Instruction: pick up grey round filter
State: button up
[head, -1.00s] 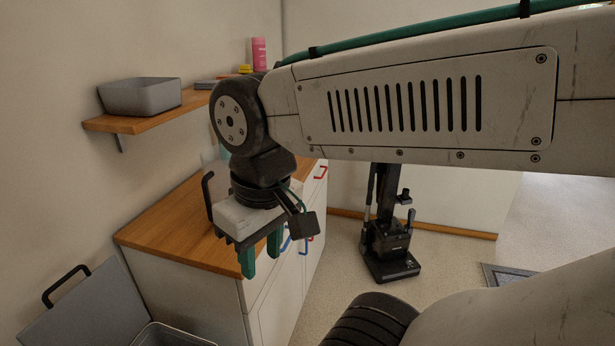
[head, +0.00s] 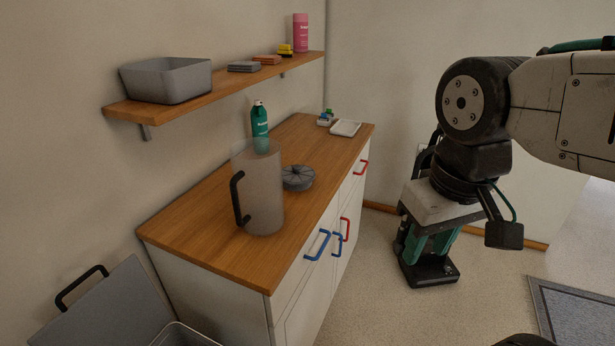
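The grey round filter (head: 298,178) lies flat on the wooden top of the cabinet, with ridges running across its upper face. It is just behind and to the right of a translucent container with a black handle (head: 258,190). My gripper (head: 430,246), with teal fingers, hangs pointing down at the right, over the floor side and well apart from the filter. Its fingers look spread with nothing between them, though they overlap a dark device behind.
A green bottle (head: 259,120) stands behind the container. A white tray (head: 346,128) and small colored items (head: 325,118) lie at the counter's far end. A shelf (head: 200,98) above holds a grey bin (head: 168,80). Blue and red handles project from the cabinet front.

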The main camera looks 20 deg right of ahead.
aim_at(297, 177)
jog(key=z, duration=1.8)
jog(key=i, duration=2.3)
jog(key=u, duration=2.95)
jog(key=i, duration=0.5)
jog(key=z, duration=0.1)
